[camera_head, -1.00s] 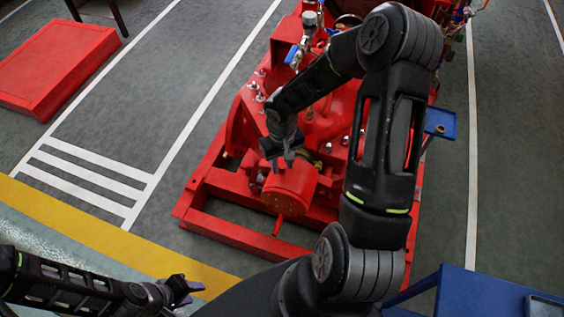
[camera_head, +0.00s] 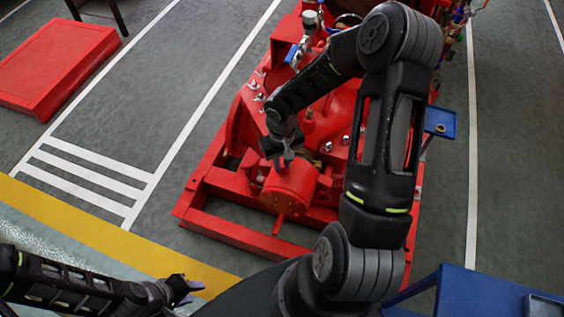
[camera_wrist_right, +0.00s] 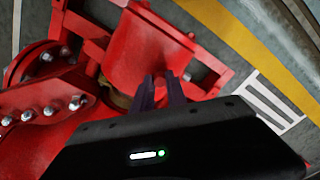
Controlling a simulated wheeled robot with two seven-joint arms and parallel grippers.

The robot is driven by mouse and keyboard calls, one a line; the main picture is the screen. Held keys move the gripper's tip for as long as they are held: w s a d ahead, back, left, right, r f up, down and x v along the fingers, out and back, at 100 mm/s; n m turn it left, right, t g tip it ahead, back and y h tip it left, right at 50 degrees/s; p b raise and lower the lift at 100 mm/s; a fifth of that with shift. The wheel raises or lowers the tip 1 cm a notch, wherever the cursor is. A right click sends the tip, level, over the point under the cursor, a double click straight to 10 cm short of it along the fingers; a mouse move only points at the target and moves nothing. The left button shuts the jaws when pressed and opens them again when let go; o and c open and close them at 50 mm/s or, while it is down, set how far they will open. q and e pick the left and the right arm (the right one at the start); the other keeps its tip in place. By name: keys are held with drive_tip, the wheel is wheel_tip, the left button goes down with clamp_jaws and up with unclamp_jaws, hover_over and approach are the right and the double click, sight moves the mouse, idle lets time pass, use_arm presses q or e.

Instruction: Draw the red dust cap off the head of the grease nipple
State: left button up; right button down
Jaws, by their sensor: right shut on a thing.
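My right gripper (camera_head: 283,163) is over the red pumpset, at the near upper edge of a red cylinder (camera_head: 290,188). In the right wrist view its two dark fingers (camera_wrist_right: 163,82) stand close together in front of the same red cylinder (camera_wrist_right: 152,48). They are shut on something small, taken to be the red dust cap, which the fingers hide. The grease nipple cannot be made out in either view. My left gripper (camera_head: 190,287) is low at the left, away from the pumpset, and its fingers look apart and empty.
The red base frame (camera_head: 225,228) surrounds the cylinder. A bolted red flange (camera_wrist_right: 40,105) lies beside the fingers in the wrist view. A blue table (camera_head: 470,295) stands at the lower right and a small blue tray (camera_head: 440,123) at the right.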

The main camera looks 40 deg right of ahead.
drive_tip(key=shift+r+p, duration=0.45)
drive_tip(key=shift+r, duration=0.35)
drive_tip(key=shift+r, duration=0.35)
drive_tip(key=shift+r+p, duration=0.5)
drive_tip(key=shift+p, duration=0.05)
drive_tip(key=shift+r+p, duration=1.65)
drive_tip(key=shift+r, duration=0.85)
